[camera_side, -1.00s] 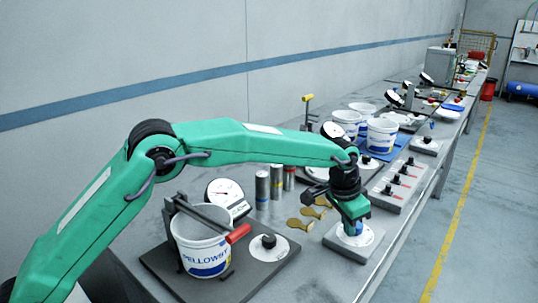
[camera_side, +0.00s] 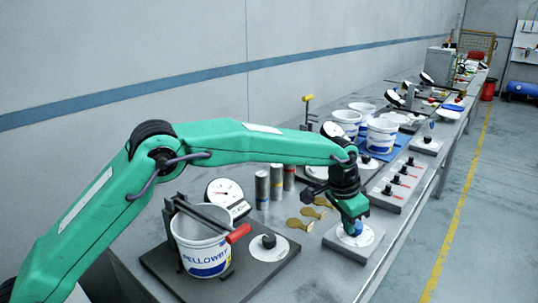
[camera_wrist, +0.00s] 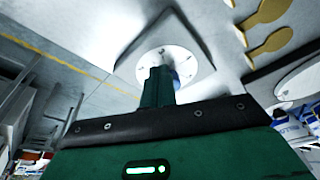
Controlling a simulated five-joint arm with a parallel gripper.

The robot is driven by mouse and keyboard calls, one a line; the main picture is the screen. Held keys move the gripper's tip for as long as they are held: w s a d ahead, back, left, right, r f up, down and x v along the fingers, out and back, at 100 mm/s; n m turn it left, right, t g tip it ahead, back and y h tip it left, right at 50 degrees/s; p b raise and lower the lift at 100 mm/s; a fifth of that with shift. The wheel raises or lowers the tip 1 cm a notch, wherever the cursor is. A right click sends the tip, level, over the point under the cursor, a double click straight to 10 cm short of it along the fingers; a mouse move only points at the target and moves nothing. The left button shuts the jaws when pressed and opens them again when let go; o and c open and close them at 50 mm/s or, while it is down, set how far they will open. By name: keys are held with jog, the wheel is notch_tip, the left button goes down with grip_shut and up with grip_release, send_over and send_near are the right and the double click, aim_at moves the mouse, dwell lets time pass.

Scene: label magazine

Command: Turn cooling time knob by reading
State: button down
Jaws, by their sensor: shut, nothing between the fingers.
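A grey base plate (camera_side: 334,238) with a round white dial (camera_side: 371,240) lies at the bench's front edge. My gripper (camera_side: 353,226) points down over this dial, its fingers shut with nothing between them. In the wrist view, my gripper's green fingers (camera_wrist: 158,85) cover part of the white dial (camera_wrist: 207,68). A small blue-grey part, perhaps the knob (camera_wrist: 186,70), shows beside them; I cannot tell whether they touch. A round gauge with a red needle (camera_side: 224,191) stands at left; its reading is too small to tell.
A white tub (camera_side: 205,252) with a red-handled bar across it stands on a dark plate with another black knob (camera_side: 268,241). A strip of several knobs (camera_side: 393,188) is to the right.

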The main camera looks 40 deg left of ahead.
jog(key=shift+w+a, duration=0.25)
jog(key=shift+a, duration=0.25)
jog(key=shift+w+a, duration=0.3)
jog(key=shift+w, duration=0.05)
dwell(0.6)
jog(key=shift+s+a, duration=0.1)
jog(key=shift+s+a, duration=0.2)
jog(key=shift+r, duration=0.15)
jog(key=shift+r, duration=2.9)
